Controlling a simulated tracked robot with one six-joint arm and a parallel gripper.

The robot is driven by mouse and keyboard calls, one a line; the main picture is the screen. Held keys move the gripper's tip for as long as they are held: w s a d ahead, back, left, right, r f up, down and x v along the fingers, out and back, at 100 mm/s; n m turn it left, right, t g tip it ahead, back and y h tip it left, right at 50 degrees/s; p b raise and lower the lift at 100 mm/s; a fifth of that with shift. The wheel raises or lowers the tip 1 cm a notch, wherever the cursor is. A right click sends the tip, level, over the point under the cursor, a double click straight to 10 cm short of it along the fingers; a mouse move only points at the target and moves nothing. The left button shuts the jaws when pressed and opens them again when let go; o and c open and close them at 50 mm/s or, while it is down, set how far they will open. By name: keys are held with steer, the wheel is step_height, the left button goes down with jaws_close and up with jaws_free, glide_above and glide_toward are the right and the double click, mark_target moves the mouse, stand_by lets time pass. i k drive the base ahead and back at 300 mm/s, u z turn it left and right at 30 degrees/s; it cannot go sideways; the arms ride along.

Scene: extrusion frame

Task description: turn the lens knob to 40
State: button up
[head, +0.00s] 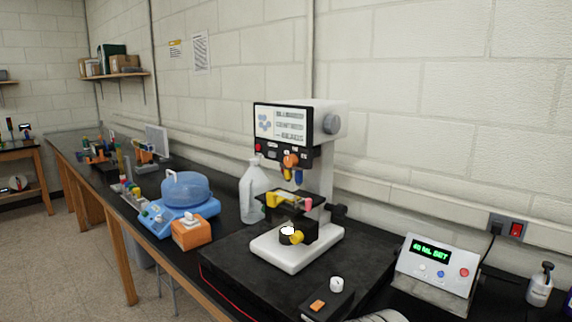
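Below are a dark stage (290,201) with yellow and pink parts, and a yellow knob (296,237) low on the front. My gripper is not in view.
The microscope's white base (285,256) stands on a black slab (232,262). Left are a clear bottle (249,195) and a blue device with a domed lid (187,190). Right is a box reading "40 ML SET" (435,262). A white knob (336,284) stands in front.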

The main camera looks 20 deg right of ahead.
mark_target(291, 160)
steer(key=u, duration=1.1)
steer(key=i, duration=0.85)
steer(key=u, duration=0.7)
